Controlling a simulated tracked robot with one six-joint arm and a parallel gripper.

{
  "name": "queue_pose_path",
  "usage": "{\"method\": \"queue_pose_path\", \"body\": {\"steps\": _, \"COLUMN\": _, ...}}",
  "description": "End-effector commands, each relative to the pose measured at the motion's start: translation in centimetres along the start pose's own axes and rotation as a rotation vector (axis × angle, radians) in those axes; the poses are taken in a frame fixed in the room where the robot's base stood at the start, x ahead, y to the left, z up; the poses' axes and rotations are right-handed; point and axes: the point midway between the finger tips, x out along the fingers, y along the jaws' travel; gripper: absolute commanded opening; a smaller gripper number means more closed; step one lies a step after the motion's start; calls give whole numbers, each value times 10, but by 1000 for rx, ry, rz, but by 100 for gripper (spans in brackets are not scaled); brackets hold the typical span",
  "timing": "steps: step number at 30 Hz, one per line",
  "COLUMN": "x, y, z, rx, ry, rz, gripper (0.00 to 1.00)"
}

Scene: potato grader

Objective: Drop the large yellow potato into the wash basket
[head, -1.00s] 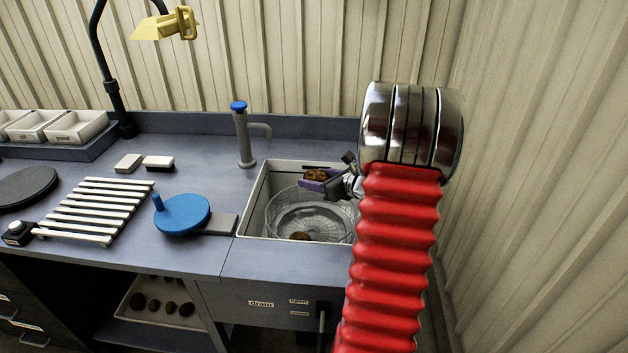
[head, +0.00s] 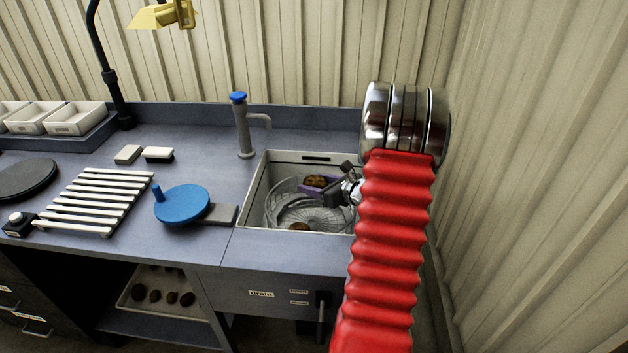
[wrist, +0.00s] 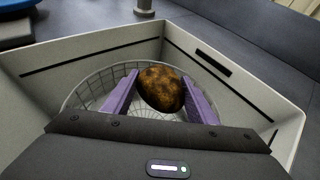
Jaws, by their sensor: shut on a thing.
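My gripper (wrist: 160,95) has purple fingers and is shut on a brown, yellow-mottled potato (wrist: 161,88). In the head view the potato (head: 315,181) is held inside the sink opening, over the wire wash basket (head: 283,213). The basket also shows in the wrist view (wrist: 88,92), behind and below the fingers. Another brown potato (head: 299,227) lies low at the front of the basket, partly hidden by the sink's front edge. My arm hides the right part of the basket and sink.
The pale sink walls (wrist: 225,78) surround the basket closely. A blue-topped tap (head: 243,125) stands behind the sink on the left. A blue disc with a handle (head: 183,205) and a slatted rack (head: 100,200) lie to the left. A corrugated wall rises on the right.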

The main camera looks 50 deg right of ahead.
Motion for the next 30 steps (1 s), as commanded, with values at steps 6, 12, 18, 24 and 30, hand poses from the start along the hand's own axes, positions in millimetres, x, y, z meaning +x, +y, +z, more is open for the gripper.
{"method": "queue_pose_path", "body": {"steps": 6, "x": 1, "y": 0, "z": -2, "rx": -1, "ry": -2, "rz": -1, "gripper": 26}}
{"method": "queue_pose_path", "body": {"steps": 12, "x": 1, "y": 0, "z": -2, "rx": -1, "ry": -1, "rz": -1, "gripper": 57}}
{"method": "queue_pose_path", "body": {"steps": 18, "x": 1, "y": -1, "z": -2, "rx": -1, "ry": -1, "rz": -1, "gripper": 71}}
{"method": "queue_pose_path", "body": {"steps": 24, "x": 1, "y": -1, "z": -2, "rx": -1, "ry": -1, "rz": -1, "gripper": 74}}
{"method": "queue_pose_path", "body": {"steps": 30, "x": -3, "y": -1, "z": -2, "rx": 0, "ry": 0, "rz": -2, "gripper": 74}}
